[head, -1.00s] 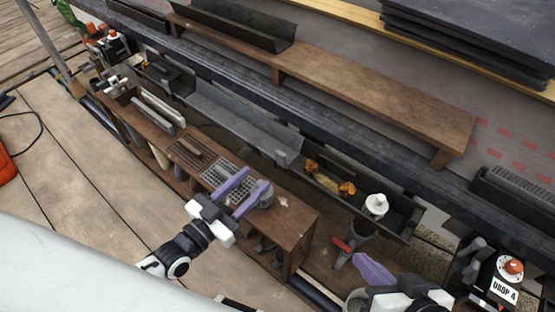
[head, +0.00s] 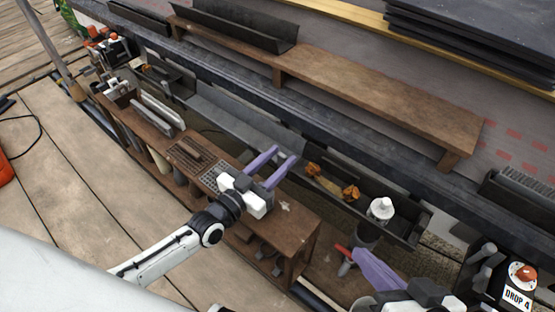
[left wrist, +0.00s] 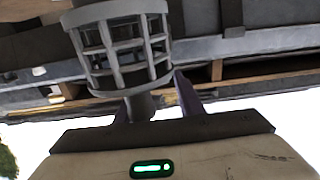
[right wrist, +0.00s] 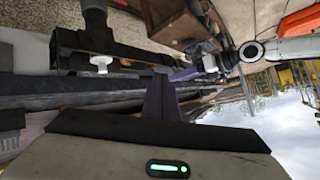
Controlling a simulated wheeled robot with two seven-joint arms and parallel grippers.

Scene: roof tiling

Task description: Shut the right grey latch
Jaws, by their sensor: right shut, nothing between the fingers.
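No latch can be told apart for certain. The grey gutter (head: 232,122) meets the dark gutter (head: 400,228) close to my left gripper's fingertips, which partly cover that joint. In the left wrist view a grey cage-like strainer (left wrist: 122,45) stands close in front of the fingers. My right gripper (head: 368,262) is shut and empty, below the dark gutter; its purple fingers also show in the right wrist view (right wrist: 160,100).
A wooden bench (head: 305,232) with grids and grey strips lies under my left arm. A white capped part (head: 381,208) and orange-brown clumps (head: 350,192) are at the dark gutter. A red-handled tool (head: 342,254) lies by my right gripper.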

